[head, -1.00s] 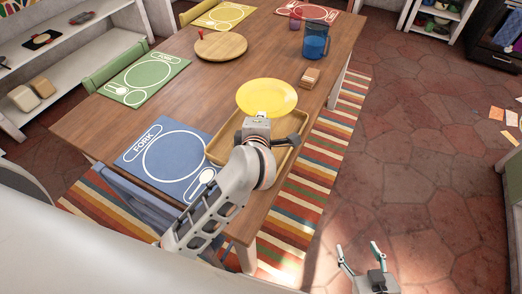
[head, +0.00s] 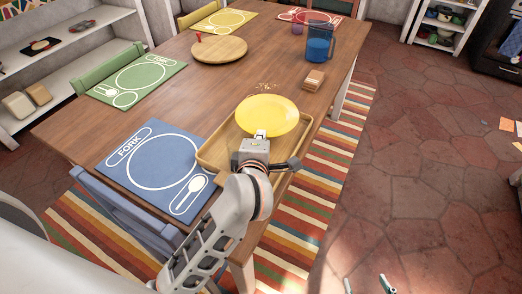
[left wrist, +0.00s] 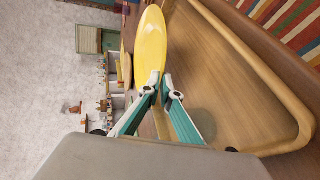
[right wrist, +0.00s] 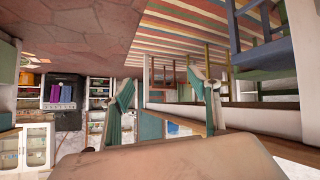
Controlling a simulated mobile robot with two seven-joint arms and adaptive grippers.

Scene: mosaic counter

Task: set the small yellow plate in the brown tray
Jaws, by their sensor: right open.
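The small yellow plate (head: 267,115) is over the far part of the brown tray (head: 212,157) on the wooden table. My left gripper (head: 261,135) is shut on the plate's near rim. In the left wrist view the plate (left wrist: 151,45) shows at a slant, its rim between the fingertips (left wrist: 160,86), and the tray's bare floor (left wrist: 225,65) lies beside it. The plate appears raised above the tray floor; the exact gap is unclear. My right gripper (head: 366,284) is open and empty, low over the floor; its fingers also show in the right wrist view (right wrist: 167,88).
A blue mat (head: 160,168) lies left of the tray. Beyond the tray are a sponge-like block (head: 314,80), a blue pitcher (head: 319,45), a round board (head: 219,49) and small crumbs (head: 265,86). A green mat (head: 137,79) lies further back. The middle of the table is mostly clear.

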